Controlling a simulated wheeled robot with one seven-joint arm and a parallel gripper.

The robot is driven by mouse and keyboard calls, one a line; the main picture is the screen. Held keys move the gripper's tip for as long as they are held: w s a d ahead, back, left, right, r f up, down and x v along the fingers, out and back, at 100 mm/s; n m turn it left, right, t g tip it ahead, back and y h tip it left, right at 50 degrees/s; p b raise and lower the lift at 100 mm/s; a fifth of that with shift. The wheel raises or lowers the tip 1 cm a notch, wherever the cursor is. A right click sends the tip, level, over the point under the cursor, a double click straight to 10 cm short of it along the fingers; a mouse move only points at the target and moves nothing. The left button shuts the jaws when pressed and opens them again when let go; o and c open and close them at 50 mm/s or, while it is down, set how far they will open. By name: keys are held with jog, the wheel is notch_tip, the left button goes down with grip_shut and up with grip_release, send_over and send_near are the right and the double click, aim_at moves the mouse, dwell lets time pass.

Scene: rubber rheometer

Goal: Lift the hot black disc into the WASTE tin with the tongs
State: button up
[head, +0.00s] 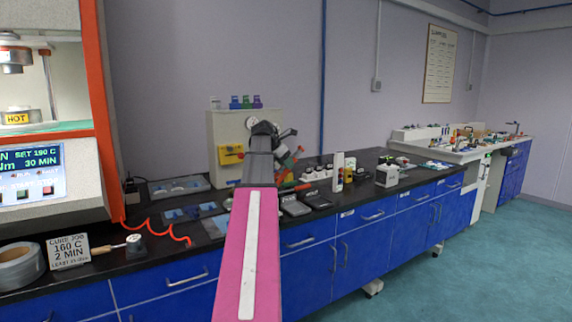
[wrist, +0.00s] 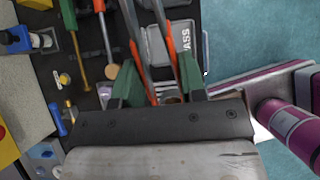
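In the wrist view my gripper (wrist: 158,90) has its two green fingers on either side of the tongs (wrist: 172,50), which have orange grips and grey metal arms. The fingers look closed against the grips, and the tongs reach out of the top of the picture. In the head view my pink arm stretches over the bench and hides most of the gripper. I cannot make out the black disc or a tin marked WASTE in either view.
The black bench (head: 130,240) carries a tape roll (head: 20,266), a cure sign (head: 68,250) and shallow trays (head: 178,187). A grey cabinet (head: 228,135) stands behind my arm. Hand tools (wrist: 78,45) lie left of the tongs in the wrist view. The floor (head: 440,280) at right is clear.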

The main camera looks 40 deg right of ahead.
notch_tip(320, 180, up, 10)
dwell(0.7)
dwell(0.4)
